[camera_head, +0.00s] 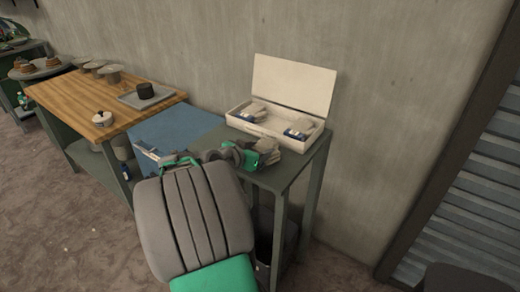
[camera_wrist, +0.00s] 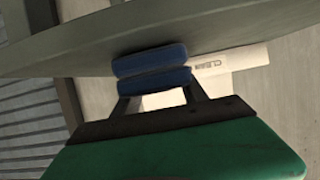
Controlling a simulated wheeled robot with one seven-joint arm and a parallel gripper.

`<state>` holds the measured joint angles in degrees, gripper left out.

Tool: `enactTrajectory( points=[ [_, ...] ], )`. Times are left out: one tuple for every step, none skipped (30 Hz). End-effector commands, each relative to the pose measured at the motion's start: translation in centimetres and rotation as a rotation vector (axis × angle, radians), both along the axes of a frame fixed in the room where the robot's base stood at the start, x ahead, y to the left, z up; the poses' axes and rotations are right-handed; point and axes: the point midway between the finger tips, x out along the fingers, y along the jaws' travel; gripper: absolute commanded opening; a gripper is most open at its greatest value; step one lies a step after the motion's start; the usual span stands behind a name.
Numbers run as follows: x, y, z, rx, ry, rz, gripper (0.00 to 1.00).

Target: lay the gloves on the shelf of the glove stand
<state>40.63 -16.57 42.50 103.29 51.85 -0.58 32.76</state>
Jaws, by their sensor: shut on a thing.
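My gripper (camera_head: 258,154) is at the front edge of the dark green stand (camera_head: 298,168), beside a light grey glove-like bundle (camera_head: 271,155). My arm partly hides this place. In the wrist view my gripper (camera_wrist: 152,70) is shut, with two blue bars stacked close together at its tips. What it holds is mostly hidden, but it appears to be the gloves. An open white box (camera_head: 264,128) stands on the stand top, with two light gloves with blue bands, a left one (camera_head: 252,112) and a right one (camera_head: 299,130). The stand's lower shelf is mostly hidden.
A blue surface (camera_head: 172,131) adjoins the stand on the left. Farther left, a wooden-topped table (camera_head: 75,98) bears a tray, a white pot and dishes. A wall is close behind the box. A slatted shutter (camera_head: 465,200) is at right. Floor is clear between the stand and shutter.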

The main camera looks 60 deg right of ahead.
Motion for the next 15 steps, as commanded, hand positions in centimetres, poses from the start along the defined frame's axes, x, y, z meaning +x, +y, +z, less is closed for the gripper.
enactTrajectory(
  points=[
    [0.0,0.01,0.01,0.0,0.0,0.0,0.09],
    [0.0,0.01,-0.05,0.0,0.0,0.0,0.09],
    [0.0,0.01,-0.21,0.0,0.0,0.0,0.09],
    [0.0,0.02,-0.33,0.0,0.0,0.0,0.09],
    [0.0,0.02,-0.41,0.0,0.0,0.0,0.09],
    [0.01,0.02,-0.5,0.0,0.0,0.0,0.09],
    [0.0,0.02,-0.34,0.0,0.001,0.0,0.53],
    [0.01,0.03,-0.3,0.0,0.001,0.0,0.55],
    [0.01,0.03,-0.3,0.0,0.001,0.0,0.59],
    [0.01,0.03,-0.3,0.0,0.001,0.0,0.61],
    [0.01,0.03,-0.3,0.0,0.001,0.0,0.63],
    [0.01,0.03,-0.3,0.0,0.001,0.0,0.67],
    [0.01,0.04,-0.3,0.0,0.001,0.0,0.69],
    [0.01,0.04,-0.3,0.0,0.001,0.0,0.72],
    [0.01,0.03,-0.29,0.0,0.001,0.0,0.72]
  ],
)
